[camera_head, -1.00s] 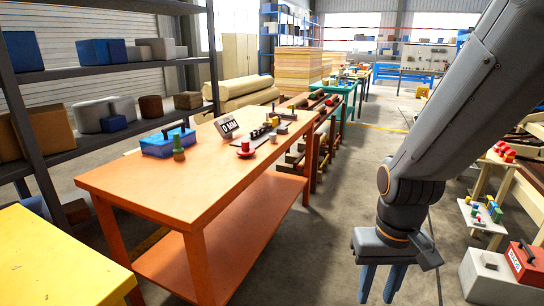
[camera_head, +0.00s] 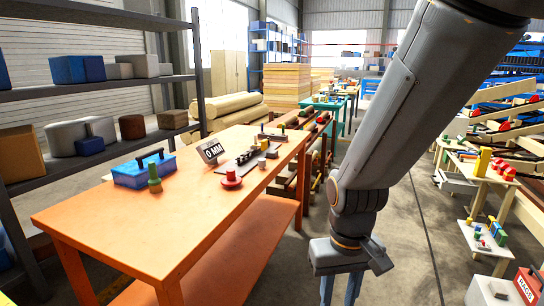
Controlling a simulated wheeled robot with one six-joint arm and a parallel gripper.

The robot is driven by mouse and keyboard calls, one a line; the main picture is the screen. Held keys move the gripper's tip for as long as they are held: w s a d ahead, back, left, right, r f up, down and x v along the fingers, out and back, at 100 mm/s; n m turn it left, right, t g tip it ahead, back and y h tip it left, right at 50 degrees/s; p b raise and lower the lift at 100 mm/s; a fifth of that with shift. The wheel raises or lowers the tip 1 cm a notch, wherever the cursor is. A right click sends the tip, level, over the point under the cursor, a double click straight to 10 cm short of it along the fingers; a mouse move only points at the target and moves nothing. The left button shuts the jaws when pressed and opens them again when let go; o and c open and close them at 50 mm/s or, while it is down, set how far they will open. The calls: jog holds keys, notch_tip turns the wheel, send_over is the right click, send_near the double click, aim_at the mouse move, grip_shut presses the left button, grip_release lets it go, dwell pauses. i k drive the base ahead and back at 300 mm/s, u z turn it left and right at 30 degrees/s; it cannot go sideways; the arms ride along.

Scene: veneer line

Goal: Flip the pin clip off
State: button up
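An orange table (camera_head: 110,222) stands left of centre. On it a dark plate (camera_head: 232,168) carries several small grey and black parts (camera_head: 264,146). I cannot tell which of these small parts is the pin clip. A red round piece (camera_head: 231,180) sits at the plate's near end, and a sign reading "0 MM" (camera_head: 211,151) stands behind it. My gripper (camera_head: 339,291) points down to the right of the table, apart from everything on it. Its two blue fingers are spaced apart with nothing seen between them. Their tips are cut off by the bottom edge.
A blue box (camera_head: 143,171) and a green peg-like piece (camera_head: 154,180) are on the table's left part. A dark shelf rack (camera_head: 200,75) stands behind. Small wooden stands (camera_head: 478,238) and a red box marked "RAGS" (camera_head: 529,287) are at right. The floor between is clear.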

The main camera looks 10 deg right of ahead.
aim_at(264, 144)
jog(key=z, duration=0.25)
jog(key=i, duration=2.15)
jog(key=u, duration=0.3)
